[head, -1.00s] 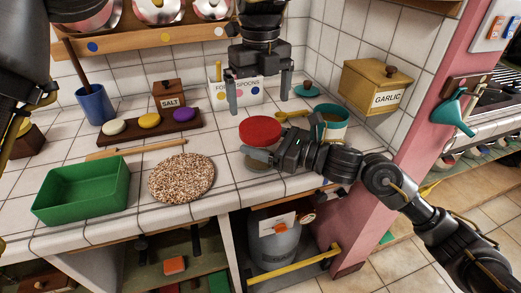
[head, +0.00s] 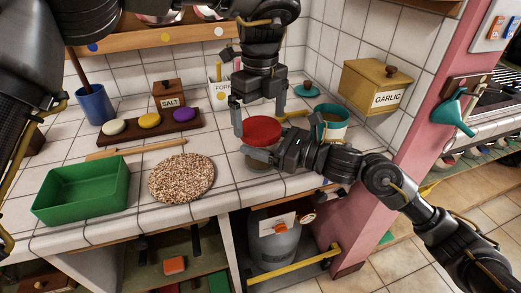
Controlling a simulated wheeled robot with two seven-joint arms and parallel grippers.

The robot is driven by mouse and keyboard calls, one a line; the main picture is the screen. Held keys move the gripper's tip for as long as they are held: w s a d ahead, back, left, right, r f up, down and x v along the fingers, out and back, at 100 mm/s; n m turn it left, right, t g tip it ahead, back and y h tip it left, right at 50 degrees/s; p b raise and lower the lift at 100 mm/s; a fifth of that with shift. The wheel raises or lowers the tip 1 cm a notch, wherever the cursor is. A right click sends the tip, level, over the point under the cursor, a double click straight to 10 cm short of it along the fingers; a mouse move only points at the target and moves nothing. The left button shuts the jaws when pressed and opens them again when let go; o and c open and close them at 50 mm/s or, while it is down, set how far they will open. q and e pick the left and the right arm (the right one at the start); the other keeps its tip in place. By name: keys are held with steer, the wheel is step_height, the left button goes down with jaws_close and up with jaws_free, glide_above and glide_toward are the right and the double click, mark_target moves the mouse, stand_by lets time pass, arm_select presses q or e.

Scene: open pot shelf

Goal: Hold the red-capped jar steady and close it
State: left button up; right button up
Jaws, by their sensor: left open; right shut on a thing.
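The red-capped jar stands upright on the tiled counter right of the middle; its red cap (head: 262,130) sits on top and the jar body (head: 254,162) is mostly hidden. My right gripper (head: 262,155) comes in from the right and is shut on the jar body, below the cap. My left gripper (head: 259,118) points down from above with its fingers spread either side of the red cap. It is open; I cannot tell whether its fingers touch the cap.
A cork mat (head: 181,178) and green tray (head: 82,192) lie left. A garlic box (head: 376,88) stands back right. The counter's front edge is near the jar.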

arm_select(q)
steer(key=shift+f, duration=1.1)
steer(key=shift+c, duration=0.3)
steer(key=c, duration=0.8)
steer(key=shift+m, duration=0.9)
steer(key=o, duration=0.9)
steer(key=shift+c, duration=0.2)
steer(key=shift+r, duration=0.1)
step_height(320, 180, up, 12)
